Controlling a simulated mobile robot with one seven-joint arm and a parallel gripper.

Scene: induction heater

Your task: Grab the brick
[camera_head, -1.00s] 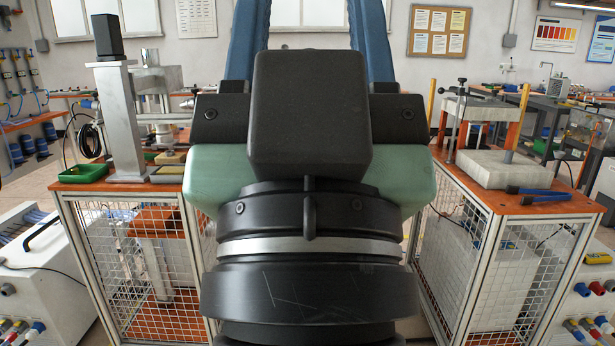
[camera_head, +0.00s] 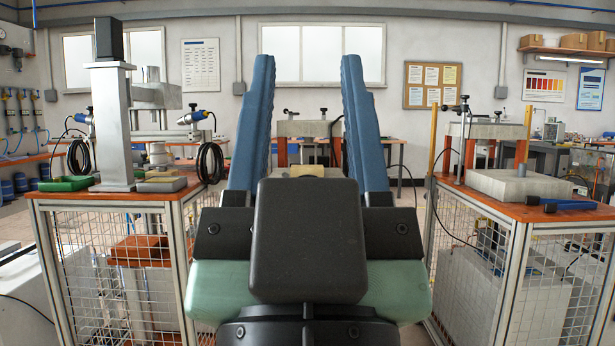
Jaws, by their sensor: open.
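My gripper (camera_head: 307,75) is in the centre, with two long blue fingers pointing up and away from the camera, wide apart and with nothing between them. Beyond the gap, a small tan block (camera_head: 306,171), possibly the brick, shows on a pale grey surface. Its lower part is hidden behind my gripper. The fingers look well short of it. A small yellowish piece (camera_head: 165,180) also lies on a grey block on the left bench. I cannot tell for sure which is the brick.
A caged right bench (camera_head: 480,207) holds a pale slab (camera_head: 515,186) and a blue-handled tool (camera_head: 560,204). An open gap separates the benches.

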